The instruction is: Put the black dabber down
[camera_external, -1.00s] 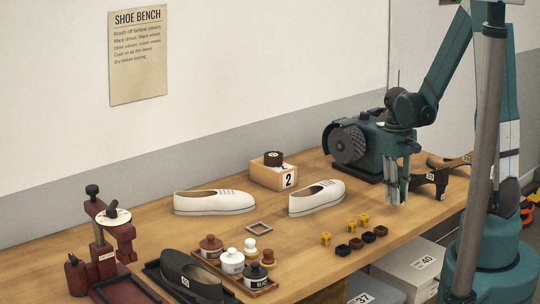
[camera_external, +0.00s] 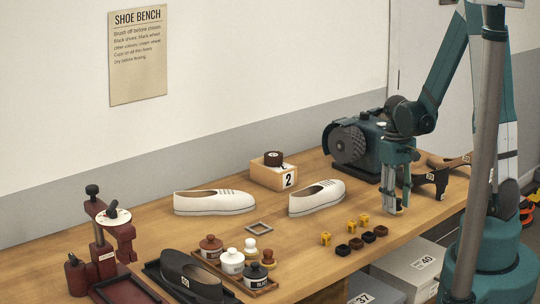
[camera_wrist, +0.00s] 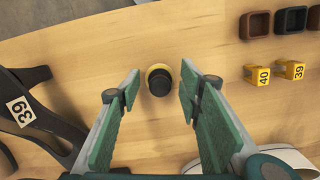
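The black dabber (camera_wrist: 159,82), a round black top over a yellowish ring, stands on the bench in the wrist view. It sits between the tips of my gripper (camera_wrist: 160,92), which is open, with a gap on each side. In the external view my gripper (camera_external: 397,207) points down at the bench near the machine, and the dabber's pale base (camera_external: 401,210) shows only in part at its fingertips.
Yellow number blocks (camera_external: 345,231) and several small dark cups (camera_external: 368,237) lie left of my gripper. The polishing machine (camera_external: 349,144) stands behind. A white shoe (camera_external: 317,197) is farther left.

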